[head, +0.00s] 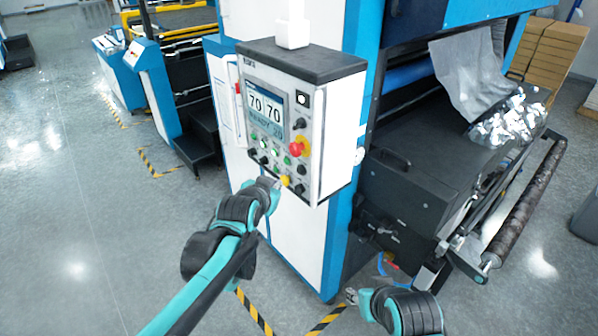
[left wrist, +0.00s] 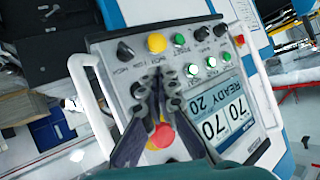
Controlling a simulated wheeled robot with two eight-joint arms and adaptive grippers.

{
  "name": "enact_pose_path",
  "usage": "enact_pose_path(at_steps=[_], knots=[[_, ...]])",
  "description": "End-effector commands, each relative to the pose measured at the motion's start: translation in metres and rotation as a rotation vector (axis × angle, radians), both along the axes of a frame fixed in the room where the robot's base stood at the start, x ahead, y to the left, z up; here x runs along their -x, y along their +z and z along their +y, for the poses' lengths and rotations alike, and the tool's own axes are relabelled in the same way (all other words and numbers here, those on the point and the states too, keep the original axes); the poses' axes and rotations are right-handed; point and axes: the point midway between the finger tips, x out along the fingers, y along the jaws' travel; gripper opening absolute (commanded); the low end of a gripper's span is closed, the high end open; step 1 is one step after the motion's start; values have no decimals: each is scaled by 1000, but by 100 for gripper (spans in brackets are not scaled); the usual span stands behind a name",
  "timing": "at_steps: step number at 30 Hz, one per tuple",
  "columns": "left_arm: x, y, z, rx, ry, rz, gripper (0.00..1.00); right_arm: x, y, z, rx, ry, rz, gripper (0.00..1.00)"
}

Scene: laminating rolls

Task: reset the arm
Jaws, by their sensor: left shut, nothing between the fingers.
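My left arm reaches up from the lower left in the head view. Its gripper (head: 274,184) is shut and empty, close to the lower edge of the control panel (head: 262,92), near a yellow button (head: 285,180). In the left wrist view the gripper (left wrist: 163,82) points at the panel face, its fingertips near the yellow button (left wrist: 157,43). I cannot tell whether they touch the panel. My right gripper (head: 352,296) is low at the bottom of the head view, apart from the machine; its fingers are too small to read.
The panel display (head: 266,108) shows 70 and 70, and READY 20 in the wrist view. A red stop button (head: 296,148) sits at the panel's right. A black machine housing (head: 415,180) and a dark roller (head: 525,205) stand to the right.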

Motion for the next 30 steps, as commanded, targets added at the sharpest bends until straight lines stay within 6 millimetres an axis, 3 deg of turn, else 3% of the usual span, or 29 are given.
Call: enact_pose_path(at_steps=[8, 11, 13, 23, 30], knots=[[1, -1, 1, 0, 1, 1, 0, 0, -1, 0, 0, 0, 0, 40], [8, -15, 8, 2, 13, 15, 0, 0, -14, 0, 0, 0, 0, 40], [20, -35, 19, 5, 32, 38, 0, 0, -33, 0, 0, 0, 0, 40], [122, -188, 97, 44, 195, 229, 0, 0, -159, 0, 0, 0, 0, 40], [203, -310, 140, 78, 326, 366, 0, 0, -244, 0, 0, 0, 0, 40]])
